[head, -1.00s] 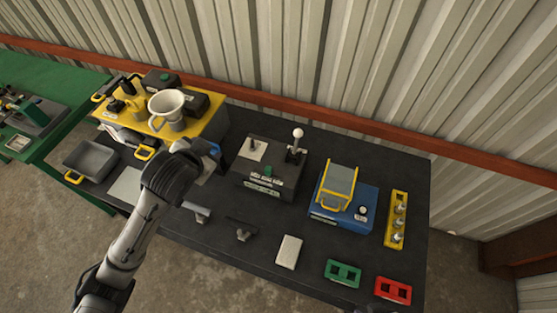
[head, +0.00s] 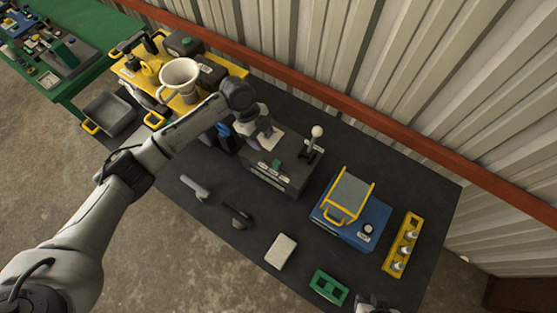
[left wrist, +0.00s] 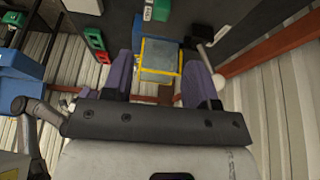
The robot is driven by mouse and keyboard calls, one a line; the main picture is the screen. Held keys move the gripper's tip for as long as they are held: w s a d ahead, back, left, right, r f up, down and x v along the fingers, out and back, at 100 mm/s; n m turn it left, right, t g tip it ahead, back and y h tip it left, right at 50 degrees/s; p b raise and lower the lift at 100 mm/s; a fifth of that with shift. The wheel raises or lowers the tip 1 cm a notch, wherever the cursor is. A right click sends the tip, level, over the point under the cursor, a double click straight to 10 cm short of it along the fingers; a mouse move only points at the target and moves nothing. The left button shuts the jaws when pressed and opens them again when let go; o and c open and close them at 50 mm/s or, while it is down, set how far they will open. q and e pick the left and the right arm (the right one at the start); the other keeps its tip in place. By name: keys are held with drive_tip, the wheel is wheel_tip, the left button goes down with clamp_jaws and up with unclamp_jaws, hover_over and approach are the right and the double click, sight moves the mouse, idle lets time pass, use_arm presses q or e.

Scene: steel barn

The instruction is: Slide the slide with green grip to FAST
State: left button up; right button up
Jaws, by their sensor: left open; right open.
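The green grip (head: 277,164) sits on the dark grey box (head: 286,180), between small white labels whose text is too small to read. My left gripper (head: 266,138) is above the back left of this box, up and left of the green grip and apart from it. Its two purple fingers stand wide apart and empty in the left wrist view (left wrist: 158,82). At the top of that view is a small green piece (left wrist: 148,13) by a white patch; I cannot tell if it is the grip. My right gripper (head: 375,304) shows only partly at the bottom edge of the head view.
A white-knobbed lever (head: 316,132) rises from the box's right end. A blue box with a yellow frame (head: 335,222) stands to the right. A yellow case with a white funnel (head: 179,78) is at left. Grey and black handles (head: 236,216) lie in front.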

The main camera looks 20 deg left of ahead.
sight(276, 162)
use_arm(q)
drive_tip(key=p+x, duration=0.2)
drive_tip(key=x, duration=1.1)
drive_tip(key=shift+d+f, duration=0.1)
drive_tip(key=shift+f, duration=0.25)
clamp_jaws()
